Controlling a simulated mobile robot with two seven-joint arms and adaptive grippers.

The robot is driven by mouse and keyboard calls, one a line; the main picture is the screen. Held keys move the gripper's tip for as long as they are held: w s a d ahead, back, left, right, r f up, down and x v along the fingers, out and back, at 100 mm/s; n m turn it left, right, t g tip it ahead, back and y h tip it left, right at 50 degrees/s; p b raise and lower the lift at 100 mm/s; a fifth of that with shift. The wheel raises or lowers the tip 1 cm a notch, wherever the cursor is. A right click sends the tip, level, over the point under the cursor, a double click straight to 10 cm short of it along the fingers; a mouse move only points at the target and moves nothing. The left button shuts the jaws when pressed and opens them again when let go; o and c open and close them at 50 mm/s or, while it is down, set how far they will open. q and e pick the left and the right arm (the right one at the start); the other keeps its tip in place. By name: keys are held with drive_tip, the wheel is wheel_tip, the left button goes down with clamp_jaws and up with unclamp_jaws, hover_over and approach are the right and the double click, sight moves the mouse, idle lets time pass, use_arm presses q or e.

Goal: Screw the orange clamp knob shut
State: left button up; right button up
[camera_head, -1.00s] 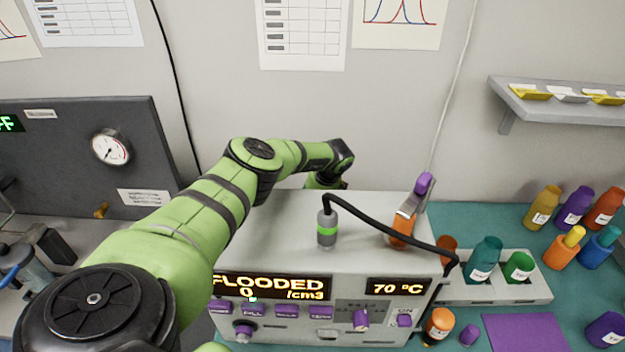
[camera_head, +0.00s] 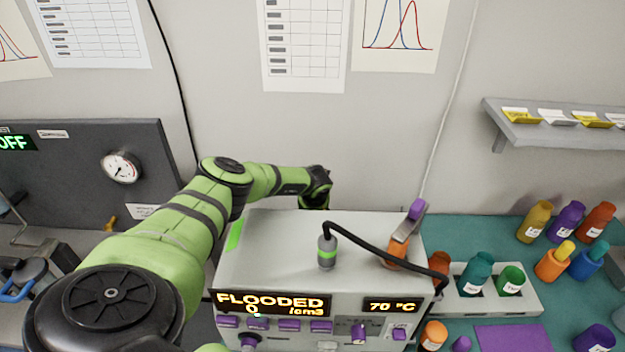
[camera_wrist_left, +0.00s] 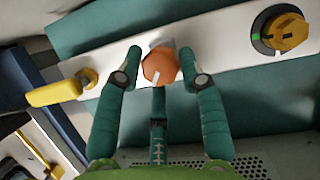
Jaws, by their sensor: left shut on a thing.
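The orange clamp knob (camera_wrist_left: 158,68), with a white mark on its face, sits by a white bar (camera_wrist_left: 225,50) in the left wrist view. My left gripper (camera_wrist_left: 160,62) has its teal fingers around the knob and is shut on it, with another finger below. In the head view my left arm reaches behind the grey instrument (camera_head: 290,228), which hides the gripper and the knob. My right gripper is not in view.
In the left wrist view, a yellow handle (camera_wrist_left: 55,90) lies left of the knob and a round yellow dial (camera_wrist_left: 283,32) right of it. In the head view, a probe (camera_head: 327,251) with a black cable stands on the instrument, and several bottles (camera_head: 535,222) stand on the right.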

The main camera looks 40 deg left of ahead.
use_arm(q)
drive_tip(key=m, duration=0.1)
drive_tip(key=a+m+t, duration=0.1)
drive_tip(key=shift+w+r+m+h, duration=0.2)
drive_tip(key=shift+r+m+h, duration=0.15)
drive_tip(key=shift+m+h, duration=0.05)
drive_tip(key=m+b, duration=0.2)
drive_tip(key=shift+f+m+t+h, duration=0.15)
drive_tip(key=shift+m+t+h, duration=0.15)
drive_tip(key=shift+h, duration=0.1)
drive_tip(key=m+h+b, duration=0.1)
drive_tip(key=m+b, duration=0.2)
drive_tip(key=b, duration=0.1)
drive_tip(key=m+h+b, duration=0.2)
drive_tip(key=m+b, duration=0.2)
drive_tip(key=b, duration=0.1)
drive_tip(key=shift+f, duration=0.1)
drive_tip(key=shift+r+m+h+b, duration=0.2)
drive_tip(key=shift+m+h+b, duration=0.1)
drive_tip(key=shift+m+b, duration=0.7)
drive_tip(key=shift+w+d, duration=0.1)
drive_tip(key=o, duration=1.1)
drive_tip(key=shift+d, duration=0.1)
drive_tip(key=shift+f, duration=0.1)
